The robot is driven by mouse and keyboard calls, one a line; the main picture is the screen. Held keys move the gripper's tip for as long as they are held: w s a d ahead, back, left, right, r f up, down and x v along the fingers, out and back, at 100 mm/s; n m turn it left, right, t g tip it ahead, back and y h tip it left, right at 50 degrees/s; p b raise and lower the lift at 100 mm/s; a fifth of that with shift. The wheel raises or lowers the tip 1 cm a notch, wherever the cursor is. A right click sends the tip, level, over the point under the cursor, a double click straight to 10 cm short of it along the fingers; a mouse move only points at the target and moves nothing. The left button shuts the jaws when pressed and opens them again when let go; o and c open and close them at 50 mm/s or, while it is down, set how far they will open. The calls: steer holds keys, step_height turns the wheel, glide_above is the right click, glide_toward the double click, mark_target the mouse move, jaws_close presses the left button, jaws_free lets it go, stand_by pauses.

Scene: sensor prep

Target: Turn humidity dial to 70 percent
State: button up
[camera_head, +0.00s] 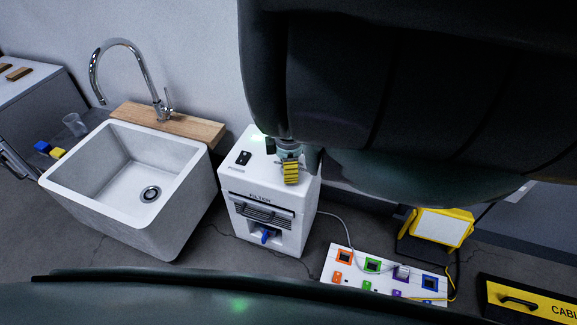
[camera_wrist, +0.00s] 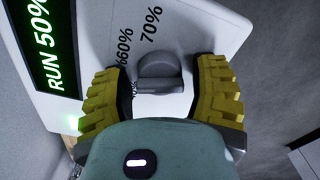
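The humidity dial (camera_wrist: 160,72) is a grey knob on the top of a white machine, seen in the wrist view. Marks for 60% and 70% show beside it, and the green display (camera_wrist: 48,45) reads "RUN 50%". My gripper (camera_wrist: 160,95) is open, with its yellow ribbed fingers on either side of the dial and a gap to each. In the head view the white machine (camera_head: 268,185), labelled FILTER, stands right of the sink, and my gripper (camera_head: 290,172) is over its top. There the dial is hidden behind my gripper and arm.
A white sink (camera_head: 190,205) with a tap stands to the left. A white panel (camera_head: 325,272) with coloured sockets lies on the floor to the right, with a cable running to it. A yellow lamp (camera_head: 443,227) and a yellow-and-black case (camera_head: 530,302) are farther right.

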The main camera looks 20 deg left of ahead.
steer(key=c, duration=0.9)
